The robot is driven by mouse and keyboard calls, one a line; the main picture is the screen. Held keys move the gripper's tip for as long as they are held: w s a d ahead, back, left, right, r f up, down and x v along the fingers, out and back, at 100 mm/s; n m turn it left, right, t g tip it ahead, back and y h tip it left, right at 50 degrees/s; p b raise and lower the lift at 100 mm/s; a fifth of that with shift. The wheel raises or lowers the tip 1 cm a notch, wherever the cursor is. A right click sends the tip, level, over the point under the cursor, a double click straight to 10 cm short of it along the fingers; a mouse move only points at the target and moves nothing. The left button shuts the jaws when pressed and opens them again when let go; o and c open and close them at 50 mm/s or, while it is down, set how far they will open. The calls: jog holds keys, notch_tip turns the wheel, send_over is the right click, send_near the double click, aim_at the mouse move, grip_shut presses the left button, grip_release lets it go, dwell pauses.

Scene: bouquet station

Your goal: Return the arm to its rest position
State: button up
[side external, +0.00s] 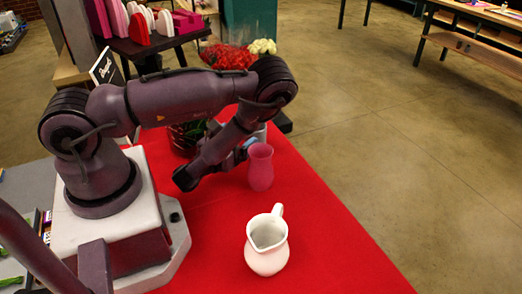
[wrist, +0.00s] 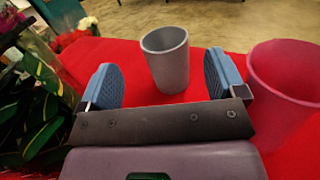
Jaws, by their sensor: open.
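My gripper (wrist: 160,82) is open in the wrist view, with its two blue pads wide apart and nothing held between them. A grey cup (wrist: 166,62) stands upright on the red table just beyond the pads. A pink vase (wrist: 286,88) stands close to the right of my gripper. In the side external view, my arm is bent forward over the table and hides most of the gripper; one blue pad shows beside the pink vase (side external: 260,167).
A white pitcher (side external: 267,242) stands on the red tablecloth (side external: 340,257) at the front. Red flowers (side external: 228,56) and white flowers (side external: 262,46) are behind my arm. Green foliage (wrist: 40,110) is close on the left in the wrist view. The cloth's right side is clear.

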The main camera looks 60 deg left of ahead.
jog(key=s+a+r+n+g+y, duration=0.2)
jog(key=s+r+n+g+y, duration=0.15)
jog(key=r+n+g, duration=0.7)
jog(key=s+a+r+n+g+y, duration=0.25)
jog(key=r+n+g+y, duration=0.25)
jog(key=r+n+g, duration=0.6)
jog(key=s+d+r+n+t+h, duration=0.2)
jog(key=d+r+n+t+h, duration=0.1)
jog(key=d+h, duration=0.5)
jog(key=s+d+r+n+t+h, duration=0.2)
jog(key=d+r+n+t+h, duration=0.2)
jog(key=d, duration=0.6)
jog(key=n+t+h, duration=0.2)
jog(key=t+h, duration=0.1)
jog(key=h, duration=0.1)
jog(key=shift+d+h, duration=0.2)
jog(key=shift+h, duration=0.15)
jog(key=shift+t, duration=0.25)
